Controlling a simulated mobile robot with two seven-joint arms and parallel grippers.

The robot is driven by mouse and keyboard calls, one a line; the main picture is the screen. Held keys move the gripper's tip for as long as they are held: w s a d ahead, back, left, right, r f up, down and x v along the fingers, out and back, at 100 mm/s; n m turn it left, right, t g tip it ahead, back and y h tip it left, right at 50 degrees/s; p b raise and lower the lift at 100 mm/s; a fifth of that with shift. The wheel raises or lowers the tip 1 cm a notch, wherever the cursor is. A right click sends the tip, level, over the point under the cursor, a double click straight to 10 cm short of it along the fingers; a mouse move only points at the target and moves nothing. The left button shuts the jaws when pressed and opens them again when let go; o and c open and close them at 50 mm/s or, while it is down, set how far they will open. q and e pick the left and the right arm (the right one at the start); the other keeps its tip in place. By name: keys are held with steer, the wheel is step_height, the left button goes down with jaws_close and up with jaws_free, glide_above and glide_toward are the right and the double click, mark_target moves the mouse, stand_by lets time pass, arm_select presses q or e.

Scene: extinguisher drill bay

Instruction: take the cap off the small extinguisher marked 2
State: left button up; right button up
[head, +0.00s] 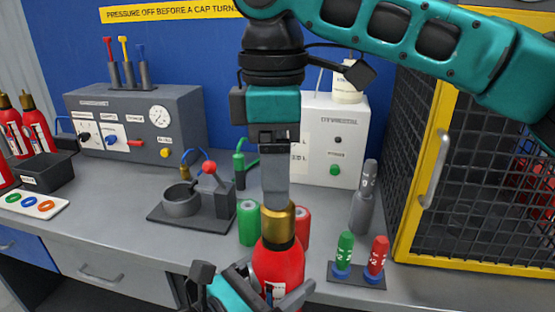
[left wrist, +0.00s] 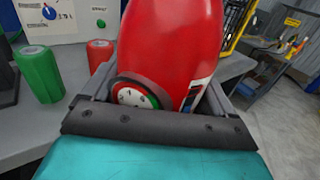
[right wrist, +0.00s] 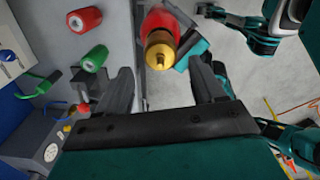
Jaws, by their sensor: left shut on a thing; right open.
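No number 2 is readable. My right gripper (head: 275,198) points down just above the cap, open. In the right wrist view the cap (right wrist: 160,48) lies between and beyond the fingertips; I cannot tell whether they touch it.
Green (head: 248,222) and red (head: 303,226) cylinders stand behind the extinguisher. A stand with green and red tubes (head: 358,274) is to the right, beside a yellow-framed mesh cage (head: 420,200). A grey fixture (head: 182,205) and a gauge panel (head: 135,120) are at left.

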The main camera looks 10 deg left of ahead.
mark_target(278, 213)
steer(key=m, duration=0.7)
steer(key=shift+d+r, duration=0.15)
steer(key=shift+r, duration=0.2)
steer(key=shift+f, duration=3.95)
steer(key=shift+c, duration=0.4)
steer(key=c, duration=1)
steer(key=shift+r, duration=0.25)
steer(key=shift+r, duration=0.95)
